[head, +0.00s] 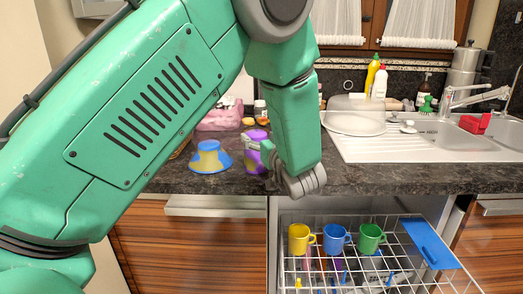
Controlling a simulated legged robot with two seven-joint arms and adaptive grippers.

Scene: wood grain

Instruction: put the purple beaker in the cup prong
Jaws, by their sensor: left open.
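The purple beaker (251,167) stands on the dark countertop, partly hidden behind my left gripper. My left gripper (273,167) is open at the beaker, with a finger across the beaker's front. I cannot tell whether they touch. The wire dish rack (447,276) is pulled out below the counter to the right, and its prongs are too small to tell apart. A yellow cup (299,239), a blue cup (333,239) and a green cup (369,239) stand in it. My right gripper is not in view.
A sink (440,137) with a clear dome (352,117) and bottles behind lies at the right. A blue flat piece (430,243) lies on the rack's right side. The counter's front edge lies between beaker and rack.

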